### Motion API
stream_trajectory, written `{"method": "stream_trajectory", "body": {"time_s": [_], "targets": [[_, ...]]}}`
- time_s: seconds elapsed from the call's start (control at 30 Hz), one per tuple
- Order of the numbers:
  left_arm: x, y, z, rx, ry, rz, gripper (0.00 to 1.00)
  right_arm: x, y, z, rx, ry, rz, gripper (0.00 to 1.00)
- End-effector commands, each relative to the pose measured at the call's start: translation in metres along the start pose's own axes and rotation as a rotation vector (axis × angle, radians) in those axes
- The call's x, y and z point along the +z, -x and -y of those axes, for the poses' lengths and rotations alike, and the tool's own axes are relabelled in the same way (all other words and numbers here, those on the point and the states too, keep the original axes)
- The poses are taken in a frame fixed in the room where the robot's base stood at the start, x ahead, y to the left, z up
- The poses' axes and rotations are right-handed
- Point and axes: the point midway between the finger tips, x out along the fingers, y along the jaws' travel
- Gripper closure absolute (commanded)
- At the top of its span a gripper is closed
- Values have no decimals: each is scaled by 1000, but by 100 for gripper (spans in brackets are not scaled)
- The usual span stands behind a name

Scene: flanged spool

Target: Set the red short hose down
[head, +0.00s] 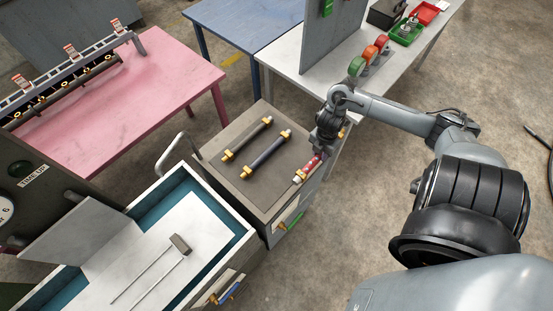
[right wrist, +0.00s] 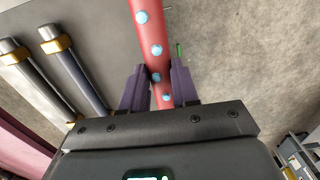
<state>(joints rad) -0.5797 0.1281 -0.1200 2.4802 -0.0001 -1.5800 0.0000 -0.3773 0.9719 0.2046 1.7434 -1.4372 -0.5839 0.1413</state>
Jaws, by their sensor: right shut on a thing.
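The red short hose (head: 309,168) has brass-coloured end fittings and lies along the right edge of the grey cart top (head: 217,145) in the head view. I cannot tell whether it touches the top or hangs just above it. My right gripper (head: 319,156) is shut on it near its far end. In the right wrist view the red hose (right wrist: 147,35), with light blue dots, runs between the two purple fingers of the right gripper (right wrist: 158,82). The fingers hide part of it. My left gripper is not in view.
Two dark hoses with brass ends, one (head: 247,139) and another (head: 266,152), lie left of the red hose on the cart top. An open drawer box with a mallet-like tool (head: 180,244) stands at front left. A pink table (head: 160,75) and white bench (head: 300,60) stand behind.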

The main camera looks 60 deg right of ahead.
Motion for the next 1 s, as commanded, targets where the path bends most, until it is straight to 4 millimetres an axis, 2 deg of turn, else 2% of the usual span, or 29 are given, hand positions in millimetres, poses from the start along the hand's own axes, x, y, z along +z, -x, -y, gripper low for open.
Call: {"method": "stream_trajectory", "body": {"time_s": [0.17,0.6,0.8,1.0], "targets": [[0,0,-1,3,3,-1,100,-12,-10,-16,5,-3,-4,100],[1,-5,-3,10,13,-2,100,-64,-57,-73,2,-2,-4,100],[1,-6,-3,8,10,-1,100,-73,-66,-84,2,-1,-2,100],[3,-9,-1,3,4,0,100,-74,-78,-85,0,-1,-2,100]]}}
